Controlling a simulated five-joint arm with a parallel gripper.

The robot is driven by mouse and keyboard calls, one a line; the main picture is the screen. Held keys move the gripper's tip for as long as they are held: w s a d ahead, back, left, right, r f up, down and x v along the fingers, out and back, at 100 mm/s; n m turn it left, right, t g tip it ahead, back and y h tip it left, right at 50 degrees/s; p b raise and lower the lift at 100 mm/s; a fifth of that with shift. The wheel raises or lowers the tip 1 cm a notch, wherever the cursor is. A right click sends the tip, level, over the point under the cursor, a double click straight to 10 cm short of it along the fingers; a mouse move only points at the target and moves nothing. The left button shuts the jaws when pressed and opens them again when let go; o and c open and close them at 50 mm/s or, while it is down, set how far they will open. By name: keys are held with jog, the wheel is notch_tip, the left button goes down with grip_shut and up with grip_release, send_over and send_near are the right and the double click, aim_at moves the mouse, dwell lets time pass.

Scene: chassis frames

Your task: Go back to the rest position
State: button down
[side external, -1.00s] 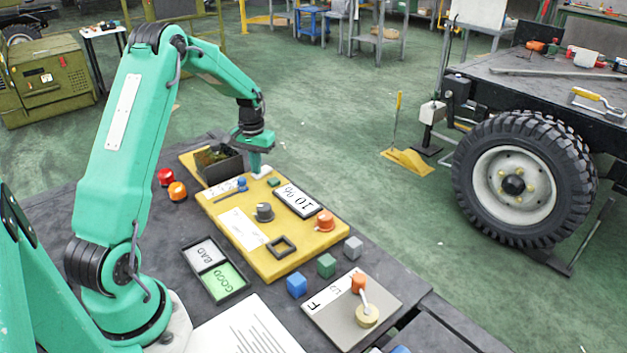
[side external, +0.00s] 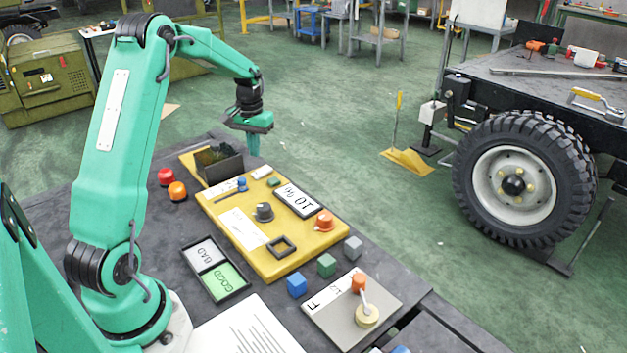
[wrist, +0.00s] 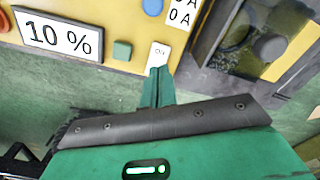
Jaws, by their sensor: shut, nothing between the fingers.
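My gripper (side external: 253,146) is green, shut and empty. In the side external view it hangs in the air above the far end of the yellow panel (side external: 270,262), just above and left of a small white switch (side external: 262,171). In the wrist view the closed fingers (wrist: 157,88) point up the picture, with their tips by the white switch (wrist: 158,55). I cannot tell the exact gap there, but the side external view shows the fingers apart from it.
A dark open box (side external: 219,164) stands close left of my gripper. Red (side external: 166,176) and orange (side external: 177,191) buttons, several cubes and a BAD/GOOD tray (side external: 229,283) are nearby.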

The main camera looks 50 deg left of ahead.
jog(key=shift+r, duration=0.55)
jog(key=s+d+r+m+t, duration=0.1)
jog(key=s+d+r, duration=0.2)
jog(key=d+r, duration=0.4)
jog(key=s+d+r+m+t, duration=0.1)
jog(key=s+d+r+m, duration=0.15)
jog(key=d+r, duration=0.5)
jog(key=s+d+m+t, duration=0.2)
jog(key=s+d+t, duration=0.1)
jog(key=s+d, duration=1)
jog(key=shift+s+d+f+t, duration=0.15)
jog(key=shift+s+f+t, duration=0.25)
jog(key=shift+s, duration=0.55)
